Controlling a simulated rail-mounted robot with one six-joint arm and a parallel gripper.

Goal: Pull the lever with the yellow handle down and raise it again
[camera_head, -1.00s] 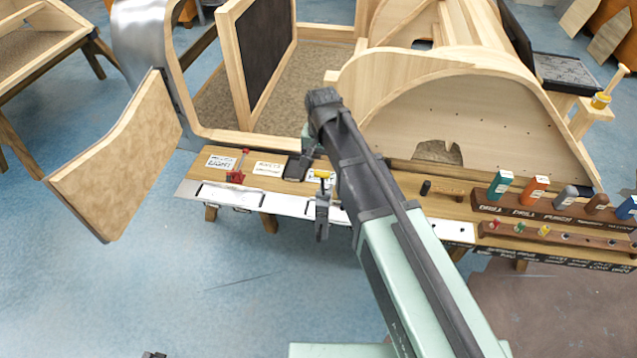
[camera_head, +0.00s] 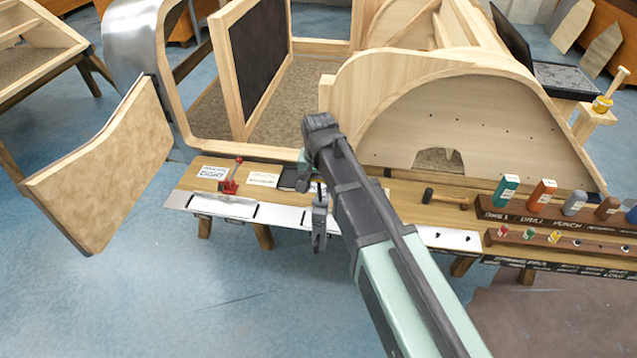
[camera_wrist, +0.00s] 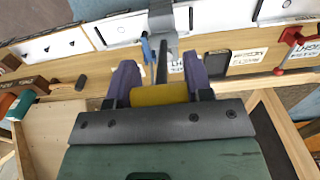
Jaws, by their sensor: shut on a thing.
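The yellow handle (camera_wrist: 160,94) lies crosswise between the two dark fingers of my gripper (camera_wrist: 160,86) in the wrist view. The fingers are shut on it from both sides. A thin dark lever rod (camera_wrist: 162,62) runs from the handle toward a grey metal bracket (camera_wrist: 161,22) at the bench's front edge. In the head view, the bracket (camera_head: 319,226) hangs at the front edge, with my gripper (camera_head: 303,178) just above and behind it. My arm and gripper hide the yellow handle in the head view.
A red clamp-like lever (camera_head: 230,180) stands left on the bench, near white labels and a black pad (camera_head: 287,179). The wooden bodyframe (camera_head: 450,120) rises behind.

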